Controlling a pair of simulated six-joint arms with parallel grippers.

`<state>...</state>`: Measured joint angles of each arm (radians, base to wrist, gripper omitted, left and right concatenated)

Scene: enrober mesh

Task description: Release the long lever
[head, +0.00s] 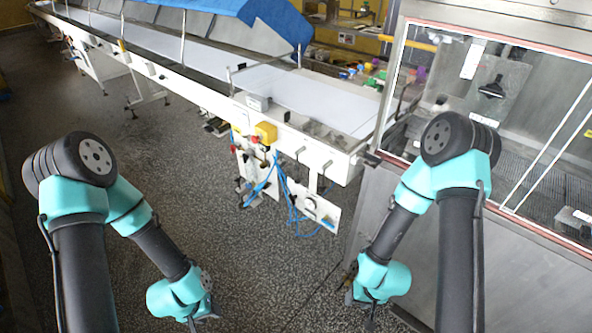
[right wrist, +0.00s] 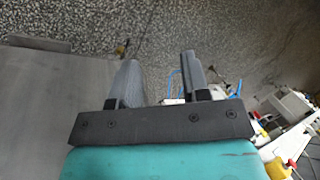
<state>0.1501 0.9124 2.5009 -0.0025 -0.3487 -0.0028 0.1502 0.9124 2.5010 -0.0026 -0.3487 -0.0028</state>
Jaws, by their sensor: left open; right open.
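I cannot pick out a long lever with certainty in either view. A black handle (head: 491,88) shows behind the clear window of the steel machine at the right. Small metal handles (head: 312,158) sit on the side of the white conveyor near its end. My left gripper (head: 203,319) hangs low over the floor, well away from the conveyor, and looks empty. My right gripper (head: 371,304) hangs low in front of the machine's steel panel. In the right wrist view its two fingers (right wrist: 160,78) are apart with nothing between them.
The white conveyor (head: 215,64) runs from the back left to the steel machine (head: 375,215). A yellow box (head: 266,132) and blue hoses (head: 266,180) hang at its side. A blue cover (head: 262,18) lies above the belt. Speckled floor (head: 255,255) is free between my arms.

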